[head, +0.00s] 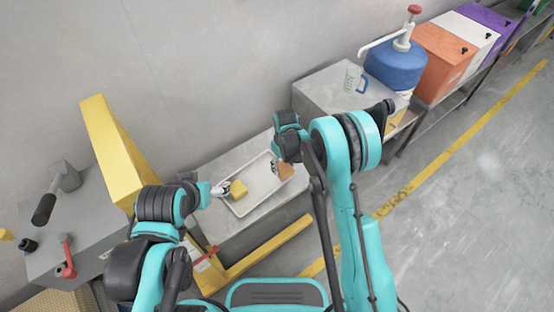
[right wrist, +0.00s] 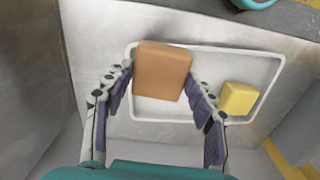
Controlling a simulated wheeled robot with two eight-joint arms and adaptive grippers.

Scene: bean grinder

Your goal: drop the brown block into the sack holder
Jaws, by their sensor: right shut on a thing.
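The brown block (head: 286,171) is between the fingers of my right gripper (head: 277,166), over the right part of the white tray. In the right wrist view, the brown block (right wrist: 162,70) sits between the two fingertips, and my right gripper (right wrist: 160,84) is shut on it. The yellow block (head: 238,190) lies in the left part of the white tray (head: 243,213). My left gripper (head: 222,188) is just left of the yellow block; whether its fingers hold it is too small to tell. I cannot tell which thing is the sack holder.
A tall yellow frame (head: 118,150) stands left of the tray, with a grey machine (head: 85,220) beyond it. A blue pump jug (head: 395,66) and a glass mug (head: 353,78) stand at the back right. Open floor (head: 470,200) lies to the right.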

